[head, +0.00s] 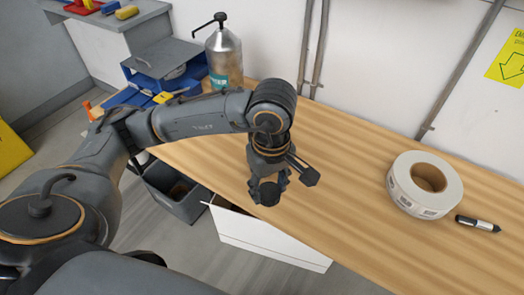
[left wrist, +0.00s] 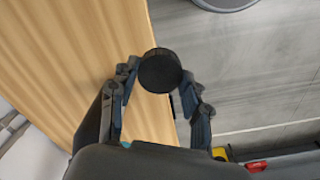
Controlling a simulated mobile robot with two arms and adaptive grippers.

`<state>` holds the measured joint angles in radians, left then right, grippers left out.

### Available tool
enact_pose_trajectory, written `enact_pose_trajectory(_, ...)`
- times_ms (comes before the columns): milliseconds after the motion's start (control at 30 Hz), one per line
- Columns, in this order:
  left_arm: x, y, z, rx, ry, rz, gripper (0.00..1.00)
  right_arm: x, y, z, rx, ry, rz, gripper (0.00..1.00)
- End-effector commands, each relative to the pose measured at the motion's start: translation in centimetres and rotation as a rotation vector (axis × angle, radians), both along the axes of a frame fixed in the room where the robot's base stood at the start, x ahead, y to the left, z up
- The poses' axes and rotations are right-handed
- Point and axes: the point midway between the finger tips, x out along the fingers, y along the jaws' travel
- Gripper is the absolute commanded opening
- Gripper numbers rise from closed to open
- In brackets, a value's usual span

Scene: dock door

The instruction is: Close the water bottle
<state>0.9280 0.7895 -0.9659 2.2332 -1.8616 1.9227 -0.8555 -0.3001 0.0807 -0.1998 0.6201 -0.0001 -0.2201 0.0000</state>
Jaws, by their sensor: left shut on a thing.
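My left gripper (head: 268,190) is shut on a black round cap (head: 269,194), seen above the front edge of the wooden table. The cap also shows between the two fingers in the left wrist view (left wrist: 160,70), as a dark disc with its flat face toward the camera. My right gripper is not in view.
The wooden table (head: 345,165) is clear around my left gripper. A label roll (head: 425,184) and a marker (head: 478,223) lie at right. A pump bottle (head: 224,55) and blue bins (head: 130,80) stand at the back left. A grey bin (head: 176,190) and white box (head: 265,235) sit below the front edge.

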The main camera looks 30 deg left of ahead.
Motion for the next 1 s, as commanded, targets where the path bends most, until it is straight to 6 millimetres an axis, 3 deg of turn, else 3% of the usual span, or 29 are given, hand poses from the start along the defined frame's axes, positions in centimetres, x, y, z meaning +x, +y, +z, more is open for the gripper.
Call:
enact_pose_trajectory(200, 0.0, 0.9, 0.2, 0.001, 0.000, -0.557, 0.34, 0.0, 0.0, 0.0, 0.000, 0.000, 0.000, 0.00)
enact_pose_trajectory(400, -0.1, 1.3, 0.3, -0.002, 0.001, -0.902, 0.34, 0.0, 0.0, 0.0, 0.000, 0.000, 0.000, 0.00)
enact_pose_trajectory(567, -0.1, 1.5, 0.3, -0.002, 0.002, -1.018, 0.34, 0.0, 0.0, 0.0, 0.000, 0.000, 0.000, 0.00)
enact_pose_trajectory(833, -0.1, 1.5, 0.3, -0.002, 0.002, -1.033, 0.34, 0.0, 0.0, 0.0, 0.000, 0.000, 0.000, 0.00)
enact_pose_trajectory(1000, -0.1, 1.5, 0.3, -0.002, 0.002, -1.031, 0.34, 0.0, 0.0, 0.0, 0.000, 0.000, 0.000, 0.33)
